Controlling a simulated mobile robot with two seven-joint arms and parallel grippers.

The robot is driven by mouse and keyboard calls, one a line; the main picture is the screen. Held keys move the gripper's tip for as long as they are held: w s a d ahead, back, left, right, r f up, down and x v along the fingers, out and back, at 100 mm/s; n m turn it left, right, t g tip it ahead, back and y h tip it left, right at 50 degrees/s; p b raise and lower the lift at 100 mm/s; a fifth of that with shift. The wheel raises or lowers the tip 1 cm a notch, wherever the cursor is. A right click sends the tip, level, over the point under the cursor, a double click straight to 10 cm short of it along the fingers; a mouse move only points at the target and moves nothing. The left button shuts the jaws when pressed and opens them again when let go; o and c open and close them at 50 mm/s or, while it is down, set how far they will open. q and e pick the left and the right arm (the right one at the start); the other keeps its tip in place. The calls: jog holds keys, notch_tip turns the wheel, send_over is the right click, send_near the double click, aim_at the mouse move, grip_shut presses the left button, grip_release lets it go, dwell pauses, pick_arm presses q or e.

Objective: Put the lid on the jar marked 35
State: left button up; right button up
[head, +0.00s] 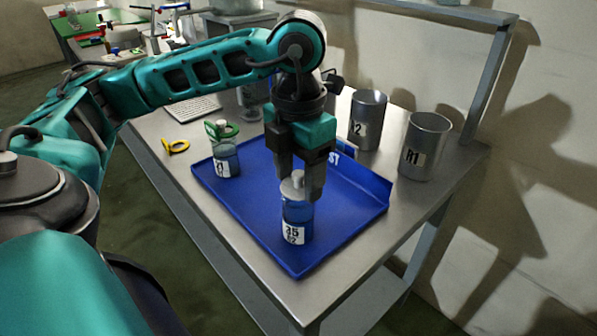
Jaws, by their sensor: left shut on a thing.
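The jar marked 35 (297,220) stands upright in the blue tray (345,225), with blue contents and a white label. A pale grey lid (292,187) is at the jar's mouth, between the fingers of my left gripper (298,184). The gripper points down over the jar and is shut on the lid. The fingers partly hide the lid, so I cannot tell whether it is fully seated on the jar. My right gripper is not in view.
Another labelled jar (226,160) with a green ring at its top stands at the tray's left. Metal canisters R2 (367,112) and R1 (424,150) stand behind the tray.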

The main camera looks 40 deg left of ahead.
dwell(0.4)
pick_arm(q)
jog(key=shift+f+b, duration=0.5)
jog(key=shift+b, duration=0.15)
dwell(0.7)
dwell(0.3)
jog(key=o, duration=1.1)
jog(key=shift+o, duration=0.3)
jog(key=shift+o, duration=0.7)
jog(key=shift+r+p, duration=2.8)
jog(key=shift+r, duration=0.75)
